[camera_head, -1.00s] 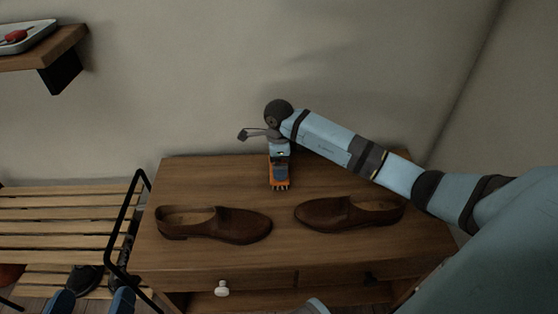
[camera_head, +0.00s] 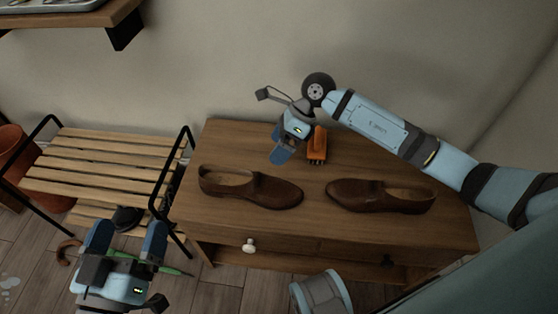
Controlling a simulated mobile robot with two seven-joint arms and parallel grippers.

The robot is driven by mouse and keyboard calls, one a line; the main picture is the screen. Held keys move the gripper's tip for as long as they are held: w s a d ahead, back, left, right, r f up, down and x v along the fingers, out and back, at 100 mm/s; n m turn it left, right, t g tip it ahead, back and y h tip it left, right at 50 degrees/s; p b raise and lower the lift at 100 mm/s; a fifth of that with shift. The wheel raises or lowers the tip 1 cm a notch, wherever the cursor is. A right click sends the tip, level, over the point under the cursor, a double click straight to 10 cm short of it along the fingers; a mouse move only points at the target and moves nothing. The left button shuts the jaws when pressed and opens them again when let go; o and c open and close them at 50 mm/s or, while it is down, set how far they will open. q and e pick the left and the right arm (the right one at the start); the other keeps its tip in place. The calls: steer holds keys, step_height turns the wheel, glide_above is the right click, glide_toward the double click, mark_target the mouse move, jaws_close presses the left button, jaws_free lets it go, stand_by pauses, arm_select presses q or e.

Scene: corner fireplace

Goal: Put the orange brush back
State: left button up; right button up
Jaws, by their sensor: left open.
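The orange brush (camera_head: 317,146) stands on the wooden cabinet top (camera_head: 230,150), behind and between two brown shoes. Its small dark bristles show at its lower end. My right gripper (camera_head: 281,152) is just left of the brush, above the cabinet top. Its blue fingers overlap in this view, so I cannot tell how far apart they are, and the brush is not between them. My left gripper (camera_head: 128,232) is at the lower left, in front of the slatted rack. Its two blue fingers are spread apart with nothing held between them.
The left brown shoe (camera_head: 250,189) and right brown shoe (camera_head: 380,197) lie on the cabinet's front part. A slatted rack (camera_head: 100,160) with black metal frames stands to the left, a dark shoe (camera_head: 127,219) below. A wall shelf (camera_head: 70,22) holds a tray at upper left.

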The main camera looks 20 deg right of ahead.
steer(key=s+a+r+m+y, duration=0.2)
steer(key=s+a+r+y, duration=0.15)
steer(key=a+y, duration=0.2)
steer(key=s+a+r+m+y, duration=0.25)
steer(key=s+a+y, duration=0.2)
steer(key=a, duration=0.25)
steer(key=s+a+r+m+t+y, duration=0.1)
steer(key=s+r+m+t+y, duration=0.3)
steer(key=r+m+t, duration=0.5)
steer(key=s+d+f+m+t+h, duration=0.1)
steer(key=m+t+h, duration=0.3)
steer(key=m, duration=1.1)
steer(key=s+d+f+m+t+h, duration=0.1)
steer(key=s+d+m+t+h, duration=0.2)
steer(key=m+h, duration=0.5)
steer(key=m+t, duration=0.1)
steer(key=m, duration=0.7)
steer(key=shift+s+f, duration=0.3)
steer(key=shift+f, duration=0.05)
steer(key=shift+r, duration=0.1)
